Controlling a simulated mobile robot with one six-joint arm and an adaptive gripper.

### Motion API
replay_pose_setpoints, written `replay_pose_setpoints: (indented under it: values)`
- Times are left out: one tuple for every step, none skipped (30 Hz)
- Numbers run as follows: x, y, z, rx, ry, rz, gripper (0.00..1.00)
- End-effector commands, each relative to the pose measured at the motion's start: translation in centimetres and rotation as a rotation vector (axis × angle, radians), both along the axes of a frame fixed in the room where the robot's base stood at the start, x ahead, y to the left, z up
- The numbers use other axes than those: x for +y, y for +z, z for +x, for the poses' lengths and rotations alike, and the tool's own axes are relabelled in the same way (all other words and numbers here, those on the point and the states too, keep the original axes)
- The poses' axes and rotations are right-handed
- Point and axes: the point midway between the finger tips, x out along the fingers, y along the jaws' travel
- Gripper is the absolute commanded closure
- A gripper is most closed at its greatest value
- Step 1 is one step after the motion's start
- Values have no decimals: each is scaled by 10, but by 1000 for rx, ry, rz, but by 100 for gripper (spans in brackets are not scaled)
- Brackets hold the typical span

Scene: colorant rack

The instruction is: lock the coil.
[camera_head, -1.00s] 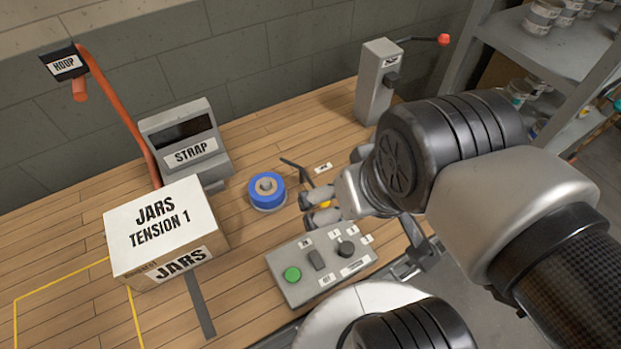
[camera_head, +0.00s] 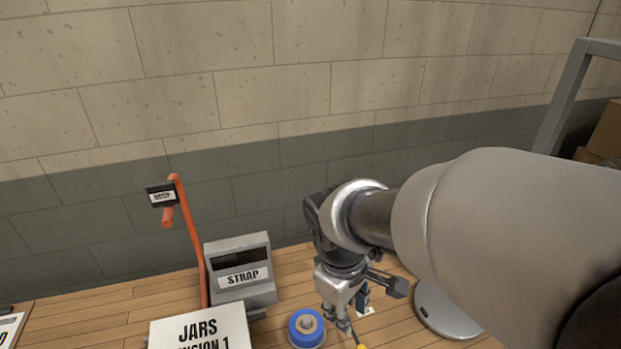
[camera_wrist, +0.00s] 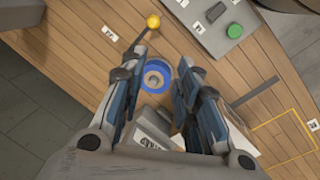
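The coil is a blue ring (camera_head: 298,335) around a pale hub, sitting on the wooden bench at the bottom of the head view. It also shows in the wrist view, just beyond my fingers and near the gap between them (camera_wrist: 145,83). A dark lever with a yellow knob (camera_wrist: 153,21) lies beside the coil; in the head view only a bit of the yellow (camera_head: 360,346) shows at the bottom edge. My gripper (camera_head: 345,326) points down just right of the coil. In the wrist view my gripper (camera_wrist: 160,82) has its fingers apart with nothing held.
The grey STRAP unit (camera_head: 239,252) stands behind the coil, with an orange HOOP arm (camera_head: 190,230) to its left. A JARS box (camera_head: 200,328) stands at front left. A control box (camera_wrist: 212,14) with a green button is at the top of the wrist view. A wall closes the back.

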Motion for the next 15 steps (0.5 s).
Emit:
replay_pose_setpoints:
  values:
    - [5,-4,6,28,45,-16,76]
    - [8,-7,10,41,72,-25,78]
    - [12,-12,14,59,108,-37,81]
    - [14,-15,17,72,135,-46,83]
    - [17,-19,20,86,161,-55,85]
    - [21,-25,24,103,198,-66,88]
    - [24,-29,27,117,225,-74,90]
    - [27,-34,29,130,253,-82,92]
    - [31,-39,33,147,289,-93,94]
    - [34,-44,35,161,316,-101,96]
    - [37,-49,37,173,341,-108,98]
    - [40,-55,39,190,377,-118,100]
    - [43,-59,41,201,400,-125,100]
    - [45,-64,42,211,422,-131,100]
    - [48,-69,44,226,449,-138,100]
